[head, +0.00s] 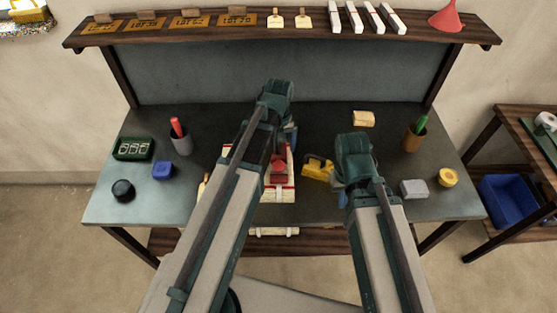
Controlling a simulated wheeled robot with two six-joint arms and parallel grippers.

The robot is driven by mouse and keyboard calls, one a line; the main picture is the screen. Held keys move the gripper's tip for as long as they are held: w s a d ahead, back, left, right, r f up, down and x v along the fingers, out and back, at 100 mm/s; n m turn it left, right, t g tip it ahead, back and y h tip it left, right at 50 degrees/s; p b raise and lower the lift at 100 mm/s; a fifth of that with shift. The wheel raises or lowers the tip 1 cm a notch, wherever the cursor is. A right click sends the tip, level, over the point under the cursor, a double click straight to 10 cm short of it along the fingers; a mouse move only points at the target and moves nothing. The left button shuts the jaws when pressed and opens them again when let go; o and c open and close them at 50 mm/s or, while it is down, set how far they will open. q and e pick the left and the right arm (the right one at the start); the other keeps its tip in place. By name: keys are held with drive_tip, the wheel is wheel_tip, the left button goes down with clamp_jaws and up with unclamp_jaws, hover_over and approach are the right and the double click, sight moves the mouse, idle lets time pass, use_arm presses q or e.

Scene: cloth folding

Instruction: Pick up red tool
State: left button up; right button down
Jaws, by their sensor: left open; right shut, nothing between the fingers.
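A red stick-like tool (177,127) stands upright in a grey cup (182,145) at the left of the workbench. Another red object (279,170) lies in a white and red tray (279,194) at the middle, partly covered by my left arm. My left gripper (289,138) is open, behind its wrist above the middle of the bench, well to the right of the cup. My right gripper (340,188) is shut and empty, beside the yellow object at the centre right. Both sets of fingertips are mostly hidden by the wrists.
A yellow object (318,168) lies between my arms. A green box (133,149), blue block (162,171) and black round item (123,190) stand at the left. A brown cup (413,138), grey block (413,188) and yellow roll (448,177) stand at the right. A shelf (240,32) spans the back.

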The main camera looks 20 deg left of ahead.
sight(279, 151)
use_arm(q)
wheel_tip(279, 151, down, 5)
drive_tip(key=b, duration=0.4)
drive_tip(key=shift+r, duration=0.15)
drive_tip(key=shift+c, duration=0.2)
clamp_jaws()
